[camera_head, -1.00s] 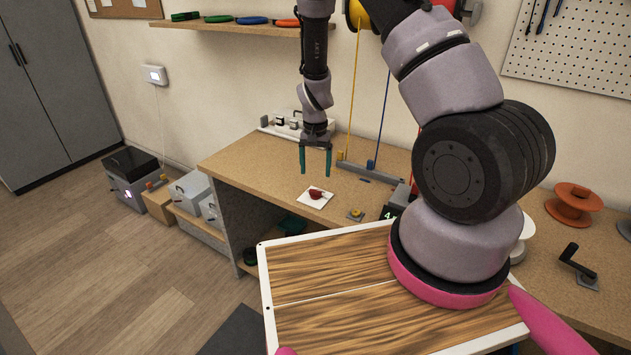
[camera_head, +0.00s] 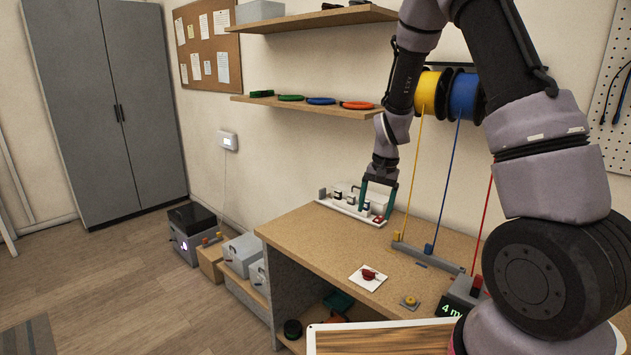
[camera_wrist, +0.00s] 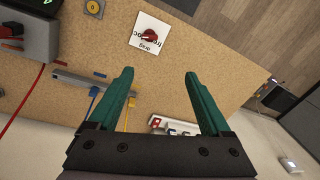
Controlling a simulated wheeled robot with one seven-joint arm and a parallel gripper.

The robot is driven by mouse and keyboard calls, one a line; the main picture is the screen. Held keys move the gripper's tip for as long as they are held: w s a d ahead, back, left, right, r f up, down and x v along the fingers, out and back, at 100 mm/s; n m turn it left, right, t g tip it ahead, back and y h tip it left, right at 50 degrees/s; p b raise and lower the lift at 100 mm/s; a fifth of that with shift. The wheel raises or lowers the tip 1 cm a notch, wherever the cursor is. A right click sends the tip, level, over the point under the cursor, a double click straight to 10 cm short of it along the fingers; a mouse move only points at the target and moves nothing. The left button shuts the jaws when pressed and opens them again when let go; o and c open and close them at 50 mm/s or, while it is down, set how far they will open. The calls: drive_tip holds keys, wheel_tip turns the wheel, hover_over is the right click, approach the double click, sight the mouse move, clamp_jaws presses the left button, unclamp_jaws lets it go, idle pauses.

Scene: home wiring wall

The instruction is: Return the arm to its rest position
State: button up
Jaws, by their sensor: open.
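My arm reaches from the right side of the head view, bent over the workbench (camera_head: 325,240). My gripper (camera_head: 377,214) hangs at its end with two green fingers pointing down. It is open and empty, above the back part of the bench, and overlaps the right end of a white rail with small parts (camera_head: 345,207) in the picture. I cannot tell whether it touches the rail. In the wrist view the fingers (camera_wrist: 158,75) stand wide apart with only bench top between them. A white square card with a red knob (camera_head: 368,279) lies nearer the bench front, clear of the gripper.
Blue (camera_head: 465,95) and yellow (camera_head: 428,92) spools hang on the wall, their wires running down beside my gripper to a grey bar (camera_head: 425,256). Boxes (camera_head: 240,255) stand left of the bench. Open floor lies further left.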

drive_tip(key=s+d+r+t+y, duration=0.1)
drive_tip(key=s+r, duration=0.3)
drive_tip(key=r, duration=0.6)
drive_tip(key=s+d+r+t+y, duration=0.15)
drive_tip(key=s+r, duration=0.25)
drive_tip(key=r, duration=0.7)
drive_tip(key=s+d+r+t, duration=0.1)
drive_tip(key=s+r+t, duration=0.1)
drive_tip(key=s+r, duration=0.3)
drive_tip(key=s+d+r+t+h, duration=0.1)
drive_tip(key=s+r, duration=0.4)
drive_tip(key=s, duration=0.5)
drive_tip(key=shift+s+d+n+t, duration=0.2)
drive_tip(key=shift+d+n+t, duration=0.15)
drive_tip(key=shift+d+n, duration=0.1)
drive_tip(key=shift+h, duration=0.25)
